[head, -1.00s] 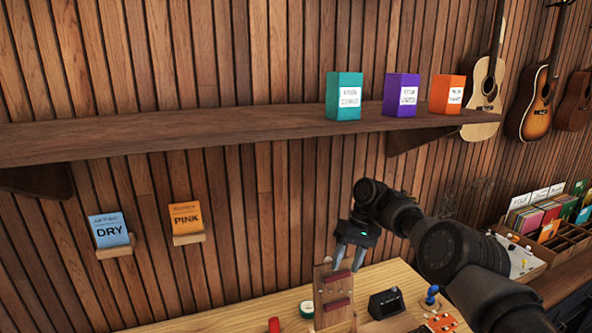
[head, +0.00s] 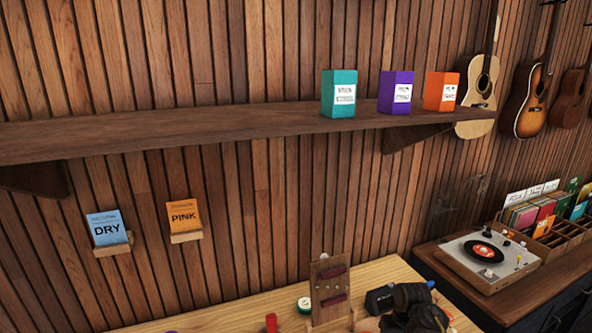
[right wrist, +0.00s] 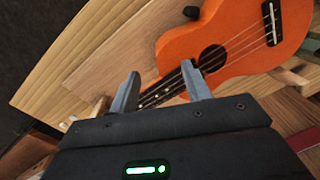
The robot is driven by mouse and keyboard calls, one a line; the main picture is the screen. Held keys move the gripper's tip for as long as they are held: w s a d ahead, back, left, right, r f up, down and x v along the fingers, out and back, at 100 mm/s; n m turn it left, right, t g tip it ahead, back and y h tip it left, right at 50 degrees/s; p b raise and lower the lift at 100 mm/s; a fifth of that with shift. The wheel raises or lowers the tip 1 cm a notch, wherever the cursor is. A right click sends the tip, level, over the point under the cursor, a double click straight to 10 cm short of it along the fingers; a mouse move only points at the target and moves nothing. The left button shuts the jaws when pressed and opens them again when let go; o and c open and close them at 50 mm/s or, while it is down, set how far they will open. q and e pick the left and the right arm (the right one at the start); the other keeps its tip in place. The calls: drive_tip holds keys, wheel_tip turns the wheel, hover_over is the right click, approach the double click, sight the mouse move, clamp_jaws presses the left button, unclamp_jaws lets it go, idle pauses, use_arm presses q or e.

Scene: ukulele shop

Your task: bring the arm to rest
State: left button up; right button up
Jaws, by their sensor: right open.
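My right gripper (right wrist: 160,88) is open in the right wrist view, its two grey fingers spread apart. Nothing is clamped between them. An orange ukulele (right wrist: 235,32) lies beyond the fingers, and its dark neck and strings run across the gap behind them. I cannot tell the distance between the fingers and the neck. In the head view, dark parts of my right arm (head: 408,302) show low over the wooden bench (head: 245,310). The right fingers cannot be made out there. My left gripper is not in view.
A wooden stand with red pads (head: 330,285) stands on the bench. A shelf (head: 215,128) above holds teal, purple and orange boxes. A record player (head: 486,252) sits at the right, with guitars (head: 482,80) on the wall.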

drive_tip(key=s+d+f+t+h, duration=0.1)
drive_tip(key=s+f, duration=0.2)
drive_tip(key=s, duration=0.6)
drive_tip(key=s+d+f+t+h, duration=0.1)
drive_tip(key=s+f, duration=0.1)
drive_tip(key=s, duration=0.7)
drive_tip(key=s+a+r+n+t+y, duration=0.1)
drive_tip(key=s+a+r, duration=0.25)
drive_tip(key=s, duration=0.65)
drive_tip(key=s+a+r+n+t, duration=0.15)
drive_tip(key=s+r, duration=0.35)
drive_tip(key=s, duration=0.5)
wheel_tip(320, 180, down, 35)
drive_tip(key=s+g+b, duration=0.1)
drive_tip(key=g+b, duration=0.1)
drive_tip(key=b, duration=0.6)
drive_tip(key=s+d+f+b, duration=0.1)
drive_tip(key=s+f+b, duration=0.2)
drive_tip(key=s+f, duration=0.5)
drive_tip(key=s+d+f+g+b, duration=0.1)
drive_tip(key=s+f+b, duration=0.2)
drive_tip(key=s+f, duration=0.5)
wheel_tip(320, 180, down, 6)
drive_tip(key=shift+d+r, duration=0.15)
drive_tip(key=shift+r, duration=0.05)
